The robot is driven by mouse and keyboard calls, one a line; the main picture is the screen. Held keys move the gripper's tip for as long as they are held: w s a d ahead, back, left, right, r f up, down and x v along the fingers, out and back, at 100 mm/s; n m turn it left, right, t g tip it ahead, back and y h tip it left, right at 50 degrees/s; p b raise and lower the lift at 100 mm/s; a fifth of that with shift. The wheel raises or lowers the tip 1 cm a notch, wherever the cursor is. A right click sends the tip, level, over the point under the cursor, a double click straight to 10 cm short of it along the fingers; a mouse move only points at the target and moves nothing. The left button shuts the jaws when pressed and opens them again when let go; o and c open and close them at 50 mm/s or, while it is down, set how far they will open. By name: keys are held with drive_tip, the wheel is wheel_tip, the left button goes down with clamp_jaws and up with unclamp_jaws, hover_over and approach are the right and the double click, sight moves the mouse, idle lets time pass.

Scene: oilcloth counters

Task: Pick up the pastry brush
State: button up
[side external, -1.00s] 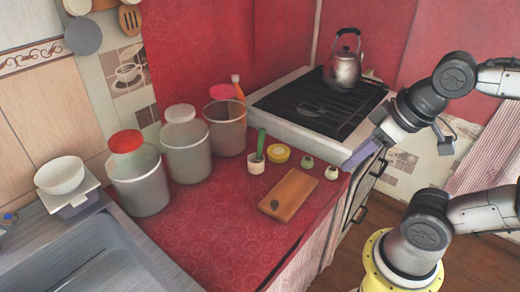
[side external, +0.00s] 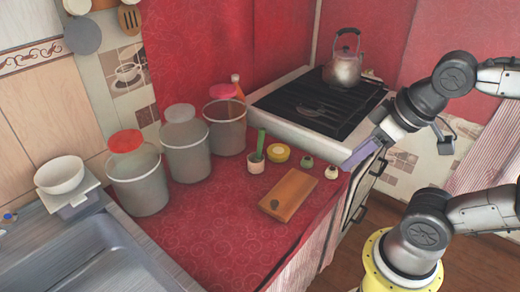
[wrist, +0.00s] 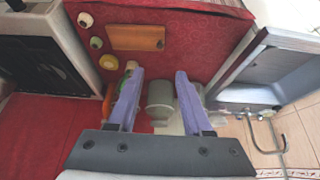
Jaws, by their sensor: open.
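A green-handled utensil (side external: 260,142), which I take to be the pastry brush, stands upright in a small white cup (side external: 256,167) on the red counter. Its lower end is hidden in the cup. In the wrist view, the cup (wrist: 131,65) shows near the left fingertip, and the green handle (wrist: 122,88) is partly covered by that finger. My gripper (side external: 350,162) is at the counter's right side, apart from the utensil. Its lavender fingers (wrist: 160,74) are spread and empty.
The stove (side external: 320,100) with a kettle (side external: 343,70) is behind right.

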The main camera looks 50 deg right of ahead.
drive_tip(key=shift+o, duration=0.7)
